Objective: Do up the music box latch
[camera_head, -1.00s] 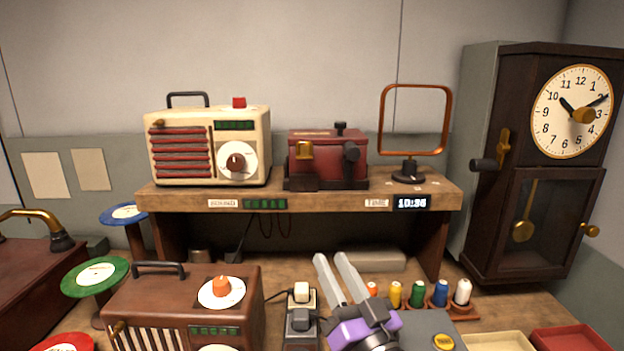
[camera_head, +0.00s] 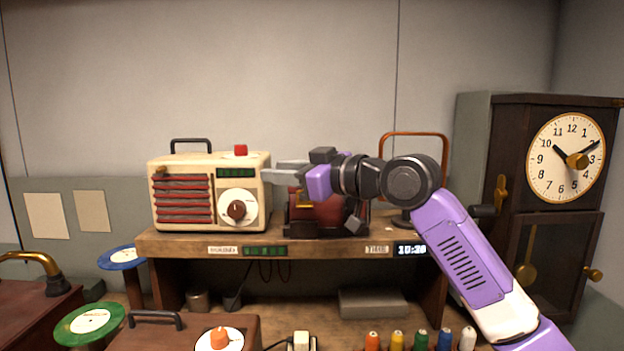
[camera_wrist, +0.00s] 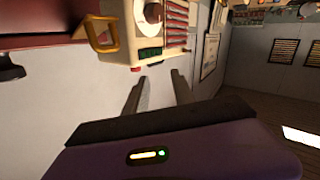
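The music box (camera_head: 330,211) is a dark red box on the wooden shelf, partly hidden behind my gripper and wrist. Its gold latch (camera_head: 303,199) is on the front left, just below my gripper in the head view. The wrist view shows the gold latch (camera_wrist: 103,35) as a loop to the left of my fingers, on the red music box (camera_wrist: 40,22). My gripper (camera_head: 273,172) points left at the height of the box's top. In the wrist view its two fingers (camera_wrist: 160,88) are apart with nothing between them. I see no contact with the latch.
A cream radio (camera_head: 262,205) with a red button stands just left of the music box. A copper-coloured frame (camera_head: 413,134) stands to the right, behind my arm. A tall clock (camera_head: 505,160) is at the right. Spools (camera_head: 397,341) stand below the shelf.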

